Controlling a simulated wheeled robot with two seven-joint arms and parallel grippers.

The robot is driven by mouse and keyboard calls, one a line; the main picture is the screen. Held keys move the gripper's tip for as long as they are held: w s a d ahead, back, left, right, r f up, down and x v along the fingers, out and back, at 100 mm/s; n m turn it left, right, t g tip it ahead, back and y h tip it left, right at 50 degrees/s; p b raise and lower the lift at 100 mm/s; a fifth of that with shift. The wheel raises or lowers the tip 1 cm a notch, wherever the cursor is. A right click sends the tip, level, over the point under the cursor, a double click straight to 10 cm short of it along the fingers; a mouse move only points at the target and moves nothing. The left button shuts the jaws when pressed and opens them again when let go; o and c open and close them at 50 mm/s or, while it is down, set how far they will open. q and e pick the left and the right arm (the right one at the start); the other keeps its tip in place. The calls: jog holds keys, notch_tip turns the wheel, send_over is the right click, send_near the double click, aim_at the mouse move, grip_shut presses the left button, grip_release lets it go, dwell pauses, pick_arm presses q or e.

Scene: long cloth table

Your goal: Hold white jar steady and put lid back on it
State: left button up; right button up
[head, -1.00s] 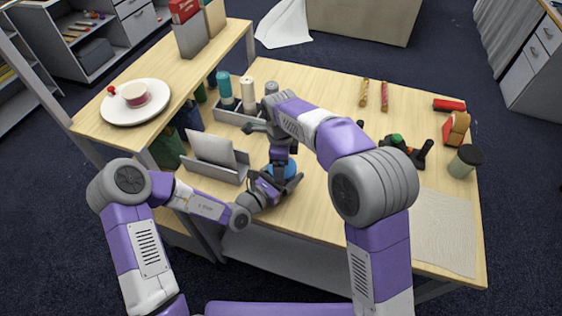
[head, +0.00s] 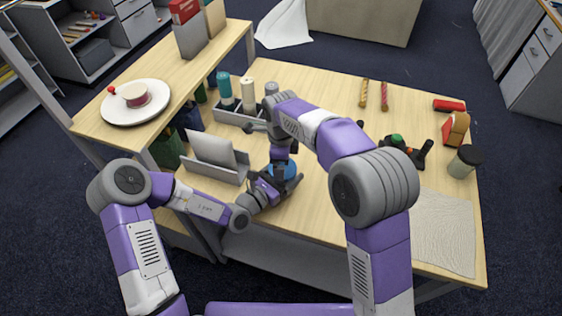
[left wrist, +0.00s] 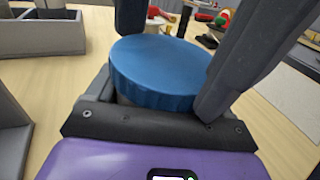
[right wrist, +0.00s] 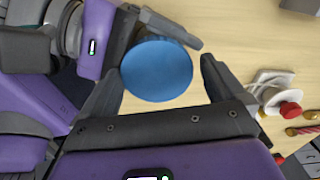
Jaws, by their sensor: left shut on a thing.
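The round blue lid (left wrist: 160,72) sits on top of the jar, and it looks level in the left wrist view. It also shows in the right wrist view (right wrist: 157,69) and the head view (head: 284,169). The jar body is almost wholly hidden under the lid and behind my left gripper. My left gripper (head: 284,184) is shut around the jar, below the lid. My right gripper (right wrist: 164,72) points down from above. Its fingers are spread on both sides of the lid, with a clear gap on the right, and it holds nothing.
A grey holder with a tablet-like panel (head: 213,152) stands left of the jar. A tray of bottles (head: 238,112) is behind it. A red button on a white base (right wrist: 289,109), two twisted sticks and a dark-lidded jar (head: 464,162) are to the right. The front right holds a cloth (head: 443,232).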

pick_arm(q)
jog(key=shift+w+d+r+t, duration=0.1)
jog(key=shift+d+r+t, duration=0.1)
jog(key=shift+r, duration=0.3)
jog(key=shift+d+r+t, duration=0.1)
jog(key=shift+d+r, duration=0.05)
jog(key=shift+r, duration=0.3)
pick_arm(e)
jog(key=shift+s+d+f, duration=0.15)
jog(key=shift+d+f, duration=0.05)
jog(key=shift+f, duration=0.3)
jog(key=shift+s+d+f, duration=0.1)
jog(key=shift+d+f, duration=0.05)
jog(key=shift+f, duration=0.3)
pick_arm(q)
grip_shut()
pick_arm(e)
jog(key=shift+o, duration=0.5)
jog(key=shift+r, duration=0.1)
pick_arm(q)
jog(key=shift+a+f, duration=0.15)
jog(key=shift+f, duration=0.2)
pick_arm(e)
jog(key=r, duration=0.9)
jog(key=shift+w+a+r, duration=0.15)
jog(key=shift+a+r, duration=0.15)
jog(key=shift+r, duration=0.05)
pick_arm(q)
jog(key=o, duration=1.4)
grip_release()
